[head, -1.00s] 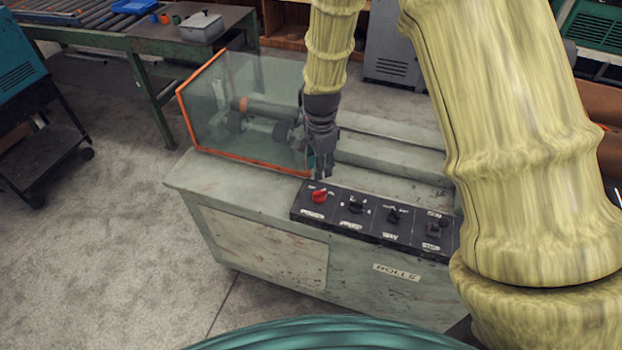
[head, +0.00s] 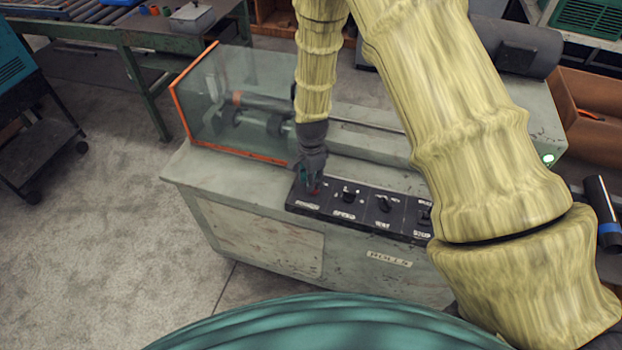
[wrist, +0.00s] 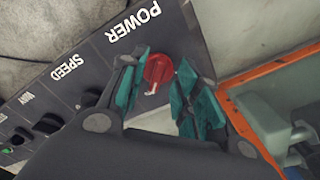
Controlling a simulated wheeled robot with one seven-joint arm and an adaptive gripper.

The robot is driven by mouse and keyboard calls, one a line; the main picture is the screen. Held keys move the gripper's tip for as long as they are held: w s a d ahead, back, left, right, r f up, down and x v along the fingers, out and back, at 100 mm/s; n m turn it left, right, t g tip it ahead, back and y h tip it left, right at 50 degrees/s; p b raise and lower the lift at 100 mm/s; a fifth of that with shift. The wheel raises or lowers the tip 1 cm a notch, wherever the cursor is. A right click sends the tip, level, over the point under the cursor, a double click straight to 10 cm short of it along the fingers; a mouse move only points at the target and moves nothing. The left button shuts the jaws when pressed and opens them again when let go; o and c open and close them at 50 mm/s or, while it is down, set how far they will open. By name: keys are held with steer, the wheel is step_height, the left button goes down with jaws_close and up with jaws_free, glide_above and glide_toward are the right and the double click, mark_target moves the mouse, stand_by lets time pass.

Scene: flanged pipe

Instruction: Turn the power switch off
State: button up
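The power switch is a red rotary knob (wrist: 158,70) beside the word POWER on a black control panel (wrist: 92,70). A pale mark on the knob points toward the bottom of the wrist view. In the head view only a bit of the red knob (head: 314,191) shows under my gripper (head: 308,185), at the panel's left end (head: 346,208). In the wrist view my gripper (wrist: 160,92) is open, with one teal-padded finger on each side of the knob. I cannot tell whether either pad touches it.
Black SPEED (wrist: 89,97) and WAY (wrist: 48,123) knobs sit along the panel. A clear guard with an orange frame (head: 232,149) stands close beside my gripper. A green light (head: 548,159) glows on the machine's right end. Open floor (head: 110,250) lies at left.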

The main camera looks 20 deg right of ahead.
steer(key=shift+f, duration=0.55)
jaws_close()
